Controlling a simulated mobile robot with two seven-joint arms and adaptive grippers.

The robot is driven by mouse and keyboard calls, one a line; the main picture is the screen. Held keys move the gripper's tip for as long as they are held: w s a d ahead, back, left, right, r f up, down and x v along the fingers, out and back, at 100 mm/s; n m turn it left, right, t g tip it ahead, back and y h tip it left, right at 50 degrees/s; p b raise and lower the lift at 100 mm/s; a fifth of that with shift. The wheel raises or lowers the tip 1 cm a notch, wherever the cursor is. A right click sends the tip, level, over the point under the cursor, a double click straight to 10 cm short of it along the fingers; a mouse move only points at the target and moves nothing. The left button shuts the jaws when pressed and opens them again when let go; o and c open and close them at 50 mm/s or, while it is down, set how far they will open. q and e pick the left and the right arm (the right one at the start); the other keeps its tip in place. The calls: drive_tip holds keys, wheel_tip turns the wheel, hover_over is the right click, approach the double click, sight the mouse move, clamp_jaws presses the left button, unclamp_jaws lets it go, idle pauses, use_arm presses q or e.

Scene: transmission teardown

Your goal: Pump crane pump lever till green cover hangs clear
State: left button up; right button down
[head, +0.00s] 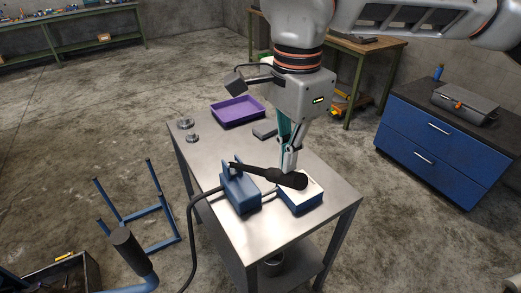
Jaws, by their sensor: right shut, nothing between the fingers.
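The blue pump unit (240,194) stands on the metal table (215,163). Its black lever (262,173) reaches to the right, nearly level, and ends in a thick grip over a white-topped blue block (301,199). My right gripper (289,166) points down with its fingers shut and empty. Its tips are at the far side of the lever's grip end; I cannot tell whether they touch it. A teal part shows by the fingers; I cannot tell what it belongs to. I cannot make out the green cover or the crane's hook. My left gripper is not in view.
A purple tray (238,112), a dark flat block (265,130) and small metal round parts (185,124) are on the table. A black hose (192,235) runs from the pump to the floor. A blue frame (150,245) stands left; a blue drawer cabinet (430,145) stands right.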

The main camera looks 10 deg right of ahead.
drive_tip(key=shift+w+r, duration=0.15)
drive_tip(key=shift+r, duration=0.2)
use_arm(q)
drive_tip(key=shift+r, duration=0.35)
use_arm(e)
drive_tip(key=shift+a, duration=0.1)
drive_tip(key=shift+f, duration=0.1)
